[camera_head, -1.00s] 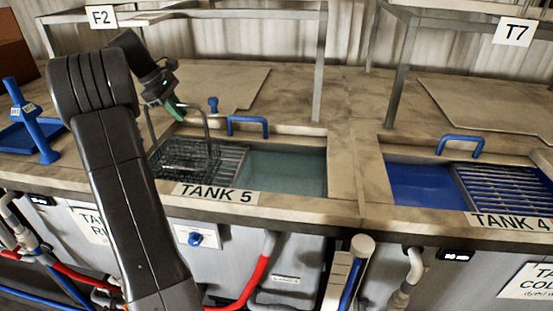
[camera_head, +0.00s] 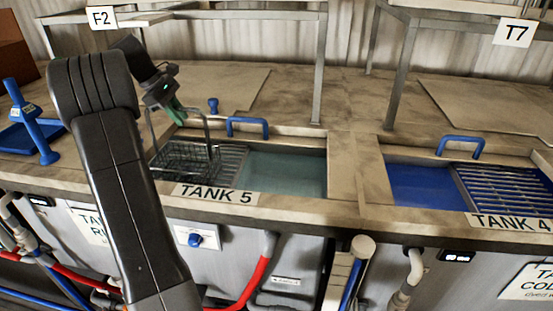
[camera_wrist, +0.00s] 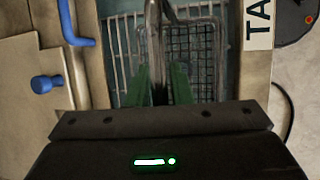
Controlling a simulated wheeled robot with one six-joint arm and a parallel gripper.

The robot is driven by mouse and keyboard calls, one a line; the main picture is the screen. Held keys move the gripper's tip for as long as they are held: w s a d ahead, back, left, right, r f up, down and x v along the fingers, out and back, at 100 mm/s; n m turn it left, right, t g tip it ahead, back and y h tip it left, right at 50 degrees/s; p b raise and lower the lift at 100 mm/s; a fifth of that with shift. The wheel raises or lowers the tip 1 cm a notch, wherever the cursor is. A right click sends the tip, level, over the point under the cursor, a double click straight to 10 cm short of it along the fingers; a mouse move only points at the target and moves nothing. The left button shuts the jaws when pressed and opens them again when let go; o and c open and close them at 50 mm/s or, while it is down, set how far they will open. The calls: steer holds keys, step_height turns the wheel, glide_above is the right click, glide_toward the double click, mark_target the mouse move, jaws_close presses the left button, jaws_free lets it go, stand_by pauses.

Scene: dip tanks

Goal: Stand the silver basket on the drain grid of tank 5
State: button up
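The silver wire basket (camera_head: 184,161) sits upright at the left end of tank 5 (camera_head: 286,172), on or just over the drain grid (camera_head: 229,158). Its tall handle (camera_head: 207,128) rises above the rim. My gripper (camera_head: 175,112) is at the top of the handle, with green fingers pointing down. In the wrist view, the fingers (camera_wrist: 160,85) stand apart on either side of the handle bar, with a narrow gap. The basket mesh (camera_wrist: 195,58) lies below, with grid bars (camera_wrist: 122,55) beside it. Contact under the basket is hidden.
Tank 5's greenish liquid lies right of the grid. A blue handle (camera_head: 248,126) and blue knob (camera_head: 213,104) stand behind it. Tank 4 (camera_head: 420,185), with blue liquid, is at the right. Frame posts (camera_head: 320,65) rise behind. A blue stand (camera_head: 35,125) is far left.

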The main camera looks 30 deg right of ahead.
steer(key=o, duration=0.3)
steer(key=p+v, duration=0.1)
steer(key=v, duration=1.3)
steer(key=shift+d, duration=0.1)
steer(key=shift+f, duration=0.1)
steer(key=b+x, duration=0.1)
steer(key=x, duration=1.2)
steer(key=shift+d+f, duration=0.1)
steer(key=shift+f, duration=0.15)
steer(key=shift+r, duration=0.1)
